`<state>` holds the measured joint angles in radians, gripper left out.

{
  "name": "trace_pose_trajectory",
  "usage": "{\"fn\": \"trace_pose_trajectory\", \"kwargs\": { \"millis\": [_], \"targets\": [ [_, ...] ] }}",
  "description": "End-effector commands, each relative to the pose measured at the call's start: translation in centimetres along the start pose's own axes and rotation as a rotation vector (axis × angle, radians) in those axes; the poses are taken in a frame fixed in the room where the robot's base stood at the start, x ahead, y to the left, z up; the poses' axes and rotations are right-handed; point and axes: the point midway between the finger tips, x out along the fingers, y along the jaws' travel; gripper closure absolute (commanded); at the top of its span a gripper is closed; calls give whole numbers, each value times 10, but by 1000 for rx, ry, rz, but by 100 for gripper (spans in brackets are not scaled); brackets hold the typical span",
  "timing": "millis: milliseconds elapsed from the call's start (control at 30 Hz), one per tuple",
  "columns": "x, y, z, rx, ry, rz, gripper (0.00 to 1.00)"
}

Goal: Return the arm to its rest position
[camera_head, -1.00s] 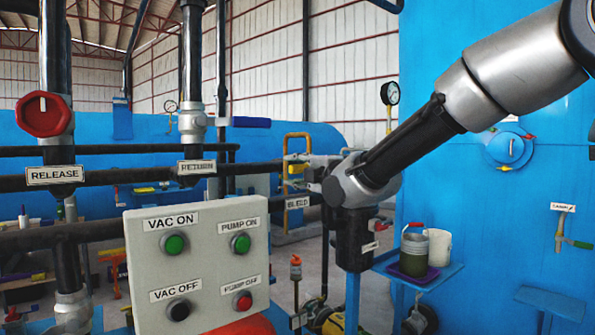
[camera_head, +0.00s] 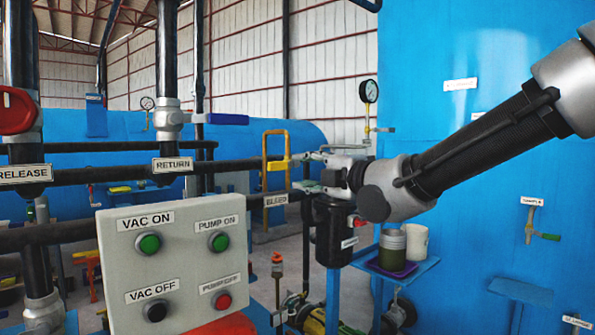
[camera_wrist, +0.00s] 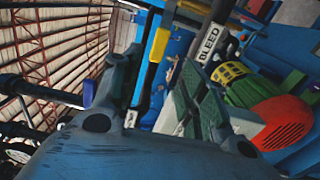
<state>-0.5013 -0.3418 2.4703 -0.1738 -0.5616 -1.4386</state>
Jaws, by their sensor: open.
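My gripper (camera_head: 302,172) is in the middle of the head view, pointing left, with its two fingers apart and nothing seen between them. It is just right of the yellow bleed valve handle (camera_head: 277,162) and the BLEED label (camera_head: 276,200) on the dark pipe. My arm reaches in from the right edge, sloping down to the wrist. In the wrist view, the fingers of my gripper (camera_wrist: 160,90) are spread. The BLEED label (camera_wrist: 209,42) and yellow handle (camera_wrist: 159,44) show beyond them. Whether a finger touches the pipe cannot be told.
A control box (camera_head: 180,265) with several buttons stands left of my gripper. A blue shelf (camera_head: 418,268) with a metal container (camera_head: 392,249) and white cup (camera_head: 415,241) lies below my arm. A pressure gauge (camera_head: 368,91) is above it. A large blue vessel wall (camera_head: 440,50) stands behind.

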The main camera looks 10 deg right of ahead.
Motion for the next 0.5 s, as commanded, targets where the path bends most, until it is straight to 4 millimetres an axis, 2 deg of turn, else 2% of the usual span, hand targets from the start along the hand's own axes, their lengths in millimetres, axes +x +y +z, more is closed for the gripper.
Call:
{"fn": "trace_pose_trajectory", "kwargs": {
  "millis": [367,433,467,500],
  "targets": [
    [-1,-1,0,29,0,-2,57],
    [-2,-10,1,107,-8,-43,57],
    [-2,-20,3,161,-18,-81,57],
    [-4,-37,6,251,-43,-150,57]
  ]
}}
